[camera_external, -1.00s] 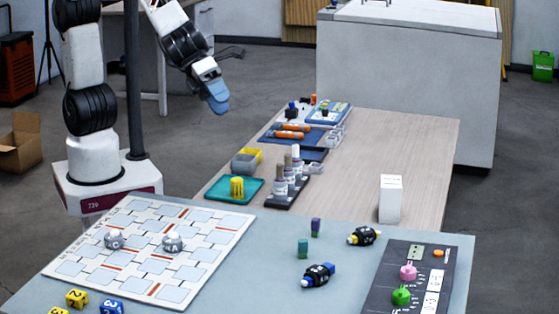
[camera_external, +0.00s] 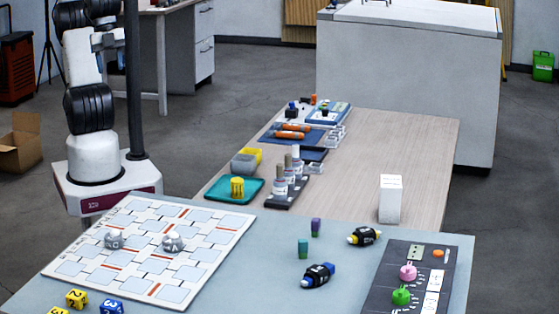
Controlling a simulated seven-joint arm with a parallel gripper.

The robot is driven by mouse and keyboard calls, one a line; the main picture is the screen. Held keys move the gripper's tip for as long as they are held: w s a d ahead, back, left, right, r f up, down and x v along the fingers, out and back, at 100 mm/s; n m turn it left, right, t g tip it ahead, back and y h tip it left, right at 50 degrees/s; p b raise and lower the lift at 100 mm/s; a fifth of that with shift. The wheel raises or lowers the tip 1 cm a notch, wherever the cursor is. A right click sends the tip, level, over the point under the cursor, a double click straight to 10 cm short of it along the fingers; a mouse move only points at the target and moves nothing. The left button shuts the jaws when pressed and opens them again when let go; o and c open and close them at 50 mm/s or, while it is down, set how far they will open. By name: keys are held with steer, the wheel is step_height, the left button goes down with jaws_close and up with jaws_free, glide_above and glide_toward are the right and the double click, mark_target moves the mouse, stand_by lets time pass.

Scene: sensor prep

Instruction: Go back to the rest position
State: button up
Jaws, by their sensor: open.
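My arm (camera_external: 82,60) stands folded upright on its base at the upper left, and its upper part runs to the top edge of the picture. My gripper and its blue fingertip part do not show; they are out of the frame or hidden behind my arm. Nothing held by the gripper can be seen.
A grey-blue table (camera_external: 270,235) bears a white grid board (camera_external: 218,238), dice, small blocks, two black devices and a dark panel (camera_external: 385,275). A wooden table (camera_external: 350,150) behind bears bottles, trays and a white box (camera_external: 390,199). A dark pole (camera_external: 133,80) stands beside my arm.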

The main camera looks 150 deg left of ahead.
steer(key=shift+s+d+f+n+g, duration=0.15)
steer(key=shift+s+d+n, duration=0.15)
steer(key=shift+s, duration=0.4)
steer(key=shift+s+d+f+n+g, duration=0.15)
steer(key=shift+s+d+n, duration=0.1)
steer(key=shift+s, duration=0.4)
steer(key=shift+r, duration=0.1)
